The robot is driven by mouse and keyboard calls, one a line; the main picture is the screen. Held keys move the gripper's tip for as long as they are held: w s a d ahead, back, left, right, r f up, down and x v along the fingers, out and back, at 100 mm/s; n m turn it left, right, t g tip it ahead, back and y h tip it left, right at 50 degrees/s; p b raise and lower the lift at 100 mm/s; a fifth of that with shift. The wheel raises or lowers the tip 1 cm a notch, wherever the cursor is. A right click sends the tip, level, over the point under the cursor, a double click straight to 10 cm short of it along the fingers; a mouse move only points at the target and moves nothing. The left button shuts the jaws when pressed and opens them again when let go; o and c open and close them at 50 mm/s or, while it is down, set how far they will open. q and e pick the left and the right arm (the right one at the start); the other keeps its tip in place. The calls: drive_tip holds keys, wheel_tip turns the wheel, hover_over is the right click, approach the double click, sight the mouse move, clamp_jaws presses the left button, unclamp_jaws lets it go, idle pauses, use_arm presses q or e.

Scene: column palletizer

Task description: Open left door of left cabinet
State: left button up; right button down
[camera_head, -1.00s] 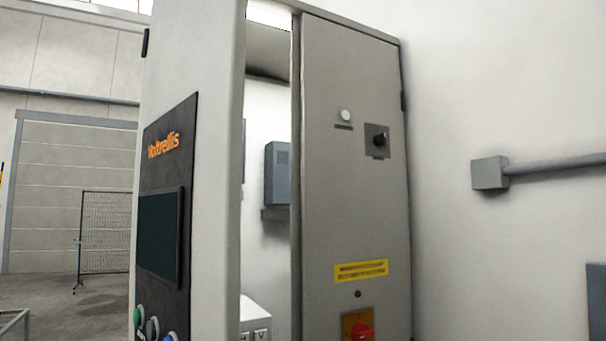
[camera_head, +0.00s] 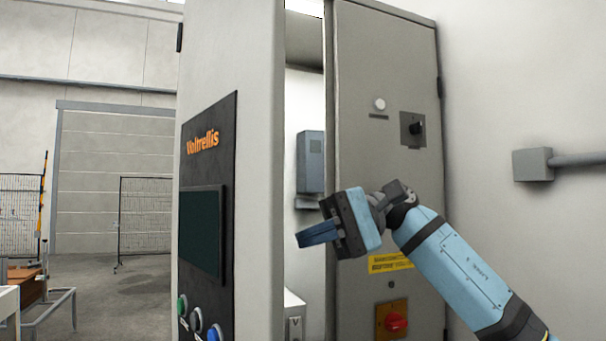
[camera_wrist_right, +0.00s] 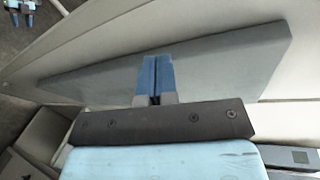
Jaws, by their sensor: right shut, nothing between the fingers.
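The cabinet's left door (camera_head: 262,170) is a pale panel bearing a black control panel (camera_head: 208,150) marked Voltrellis. It stands swung out, with a gap between its right edge and the grey right door (camera_head: 365,170). My right gripper (camera_head: 303,238) is in front of this gap, fingers pointing left toward the left door's edge; whether it touches the door is unclear. Its blue fingers are together and empty, as the right wrist view also shows (camera_wrist_right: 156,62). My left gripper is not recognisable in the head view.
Inside the gap is a blue-grey box (camera_head: 311,162) on a white back wall. The grey door carries a red rotary switch (camera_head: 396,323) and a dark knob (camera_head: 416,128). A pipe with a grey box (camera_head: 532,164) is on the right wall. Open floor (camera_head: 135,305) lies left.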

drive_tip(key=s+d+r+n+t+h, duration=0.3)
drive_tip(key=d+r, duration=0.1)
drive_tip(key=r, duration=0.5)
drive_tip(key=s+d+r+n+t+h, duration=0.3)
drive_tip(key=r+n+h, duration=0.1)
drive_tip(key=r, duration=0.4)
drive_tip(key=s+a+f+p, duration=0.1)
drive_tip(key=a+f+p, duration=0.1)
drive_tip(key=a+f, duration=0.5)
drive_tip(key=shift+s+a+f, duration=0.3)
drive_tip(key=shift+a, duration=0.75)
drive_tip(key=shift+w, duration=0.1)
drive_tip(key=s+a, duration=0.5)
drive_tip(key=a, duration=0.3)
drive_tip(key=shift+s+a+p, duration=0.25)
drive_tip(key=shift+a+p, duration=0.05)
drive_tip(key=shift+a, duration=0.05)
